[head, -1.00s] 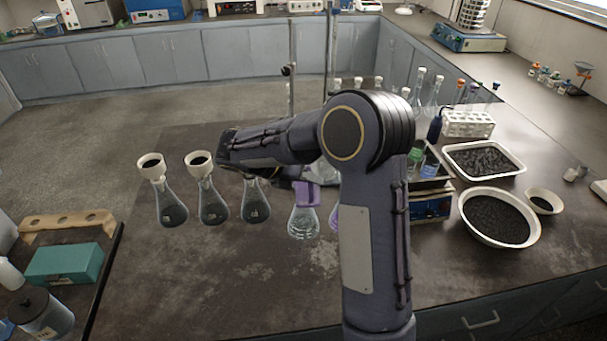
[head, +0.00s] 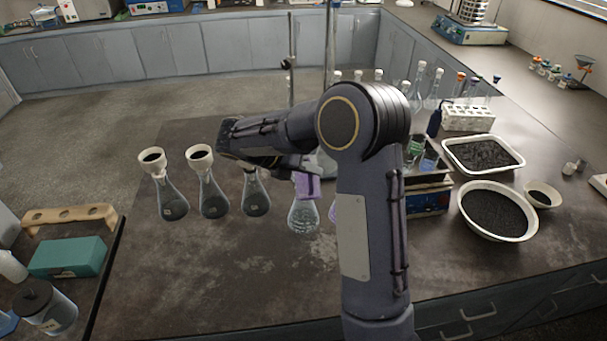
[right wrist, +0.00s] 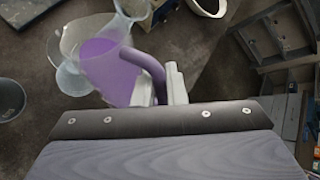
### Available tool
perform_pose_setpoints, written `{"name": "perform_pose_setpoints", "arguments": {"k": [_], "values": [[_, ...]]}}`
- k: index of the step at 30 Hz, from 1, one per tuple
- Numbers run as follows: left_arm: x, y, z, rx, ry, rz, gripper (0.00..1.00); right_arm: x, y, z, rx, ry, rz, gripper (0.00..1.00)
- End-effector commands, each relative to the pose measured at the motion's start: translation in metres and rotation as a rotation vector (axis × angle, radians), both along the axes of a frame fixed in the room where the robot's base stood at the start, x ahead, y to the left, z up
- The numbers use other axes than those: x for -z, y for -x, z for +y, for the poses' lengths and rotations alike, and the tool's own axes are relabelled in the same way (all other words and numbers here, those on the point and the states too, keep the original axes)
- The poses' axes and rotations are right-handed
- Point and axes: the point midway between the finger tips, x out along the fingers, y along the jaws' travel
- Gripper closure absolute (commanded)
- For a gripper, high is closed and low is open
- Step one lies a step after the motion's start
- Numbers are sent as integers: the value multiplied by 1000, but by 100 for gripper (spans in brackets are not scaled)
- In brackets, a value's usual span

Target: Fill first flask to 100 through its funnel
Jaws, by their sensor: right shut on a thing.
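My right gripper (right wrist: 160,88) is shut on the handle of a clear jug (right wrist: 112,68) holding purple liquid. In the head view the purple jug (head: 307,186) shows just above and partly in front of a clear flask (head: 303,218). In the right wrist view clear glass (right wrist: 72,60) lies behind the jug; I cannot tell whether they touch. To the left stand three flasks with dark contents: the leftmost flask (head: 172,200), a middle flask (head: 213,202) and another flask (head: 256,199). White funnels top the leftmost two. My arm hides the third flask's top. My left gripper is not in view.
Right of my arm are a tray of black granules (head: 455,167), a bowl of black granules (head: 490,237) and a test-tube rack (head: 468,119). Part of a purple object (head: 333,212) shows beside my arm. A teal box (head: 68,257) is at left.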

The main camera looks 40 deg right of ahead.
Motion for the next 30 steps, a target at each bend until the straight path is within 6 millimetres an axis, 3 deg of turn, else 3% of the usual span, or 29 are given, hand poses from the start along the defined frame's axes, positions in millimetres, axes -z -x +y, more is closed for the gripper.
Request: {"name": "perform_pose_setpoints", "arguments": {"k": [30], "values": [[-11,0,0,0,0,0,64,-7,-5,-3,0,-28,53,100]]}}
